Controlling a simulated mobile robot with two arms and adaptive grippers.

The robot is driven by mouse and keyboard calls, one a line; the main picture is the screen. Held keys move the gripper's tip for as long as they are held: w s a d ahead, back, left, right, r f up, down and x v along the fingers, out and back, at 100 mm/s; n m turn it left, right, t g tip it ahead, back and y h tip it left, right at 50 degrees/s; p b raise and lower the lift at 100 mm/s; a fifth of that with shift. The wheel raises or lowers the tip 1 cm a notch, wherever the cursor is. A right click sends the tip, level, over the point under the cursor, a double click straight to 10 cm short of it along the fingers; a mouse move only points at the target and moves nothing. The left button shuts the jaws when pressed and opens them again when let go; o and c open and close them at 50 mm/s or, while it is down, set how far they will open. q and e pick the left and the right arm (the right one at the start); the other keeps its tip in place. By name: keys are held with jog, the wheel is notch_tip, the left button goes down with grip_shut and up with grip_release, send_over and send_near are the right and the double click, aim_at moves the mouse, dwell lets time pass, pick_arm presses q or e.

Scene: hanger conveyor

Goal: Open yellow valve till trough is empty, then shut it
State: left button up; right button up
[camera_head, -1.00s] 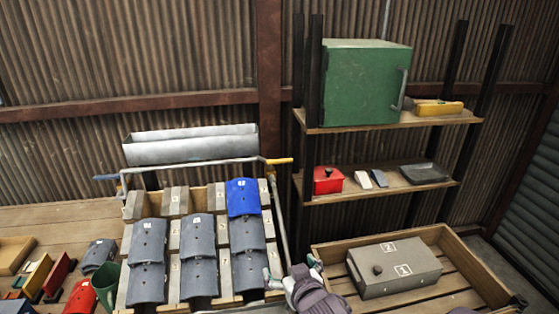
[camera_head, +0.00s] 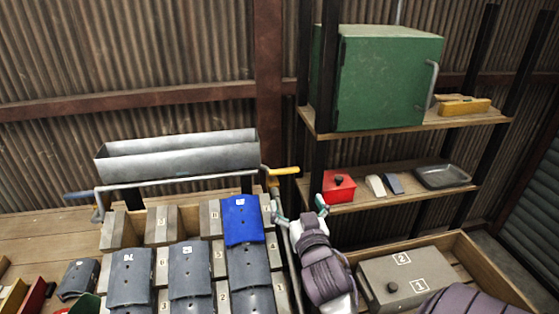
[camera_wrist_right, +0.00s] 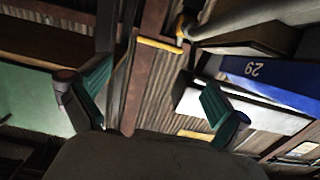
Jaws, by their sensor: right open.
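The grey metal trough (camera_head: 178,158) sits behind the rack of tiles. Its inside is only partly seen, so its contents cannot be told. The yellow valve handle (camera_head: 284,171) sticks out to the right at the trough's right end. It also shows in the right wrist view (camera_wrist_right: 160,43), lying nearly crosswise beyond the fingertips. My right gripper (camera_head: 300,208) is open and empty, below and a little right of the yellow handle, apart from it. Its two green fingertips (camera_wrist_right: 155,92) are spread wide in the wrist view. My left gripper is out of view.
A blue handle (camera_head: 78,195) is at the trough's left end. A blue tile (camera_head: 242,220) numbered 29 and several grey tiles fill the rack close left of my right gripper. Shelves with a green cabinet (camera_head: 385,82) and red box (camera_head: 338,187) stand right. A grey box (camera_head: 405,278) sits below.

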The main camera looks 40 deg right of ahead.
aim_at(285, 172)
jog(key=p+x, duration=0.3)
jog(key=x, duration=0.9)
jog(key=shift+w+r, duration=0.1)
jog(key=shift+r, duration=0.05)
jog(key=shift+w+d, duration=0.25)
jog(key=shift+w, duration=0.2)
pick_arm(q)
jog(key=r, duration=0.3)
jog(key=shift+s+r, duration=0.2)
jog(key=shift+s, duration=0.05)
pick_arm(e)
jog(key=shift+w+d, duration=0.1)
jog(key=shift+w, duration=0.1)
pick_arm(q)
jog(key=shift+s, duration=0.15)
pick_arm(e)
jog(key=shift+c, duration=0.2)
